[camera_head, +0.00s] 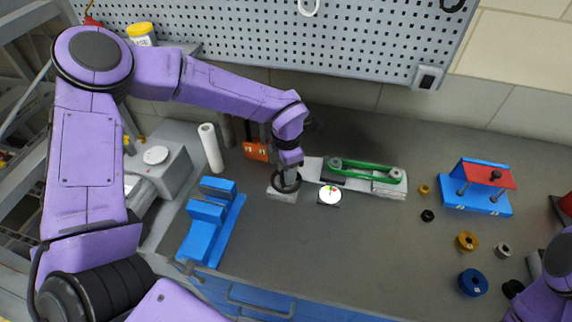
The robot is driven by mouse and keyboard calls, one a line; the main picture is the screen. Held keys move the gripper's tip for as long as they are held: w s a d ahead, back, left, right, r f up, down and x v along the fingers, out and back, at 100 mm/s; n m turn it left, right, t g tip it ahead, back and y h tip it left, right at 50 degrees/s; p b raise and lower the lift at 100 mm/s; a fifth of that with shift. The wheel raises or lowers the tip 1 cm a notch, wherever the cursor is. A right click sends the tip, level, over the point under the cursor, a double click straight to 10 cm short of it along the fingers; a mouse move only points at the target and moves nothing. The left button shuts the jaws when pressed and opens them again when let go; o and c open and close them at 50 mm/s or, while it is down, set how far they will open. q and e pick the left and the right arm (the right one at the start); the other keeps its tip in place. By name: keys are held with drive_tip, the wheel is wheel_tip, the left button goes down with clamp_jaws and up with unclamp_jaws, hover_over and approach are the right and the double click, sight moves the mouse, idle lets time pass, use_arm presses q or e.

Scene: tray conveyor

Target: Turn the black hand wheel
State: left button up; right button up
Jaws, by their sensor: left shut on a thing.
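The black hand wheel (275,184) is a dark ring at the middle of the workbench, on a small light-grey block (283,196). My left gripper (286,178) comes down over the wheel from above and is shut on it; its fingers are largely hidden by the wrist. My right arm shows only as a purple link at the lower right edge; its gripper is outside the picture.
A green belt unit (366,166) and a white dial (330,195) stand right of the wheel. A blue vise-like block (212,225) stands left, an orange block (256,151) behind. Loose rings and a blue-red fixture (476,196) are at right. The front middle bench is clear.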

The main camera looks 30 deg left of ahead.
use_arm(q)
drive_tip(key=o, duration=1.1)
drive_tip(key=shift+c, duration=0.2)
wheel_tip(320, 180, up, 11)
drive_tip(key=b, duration=0.2)
drive_tip(key=shift+f, duration=0.2)
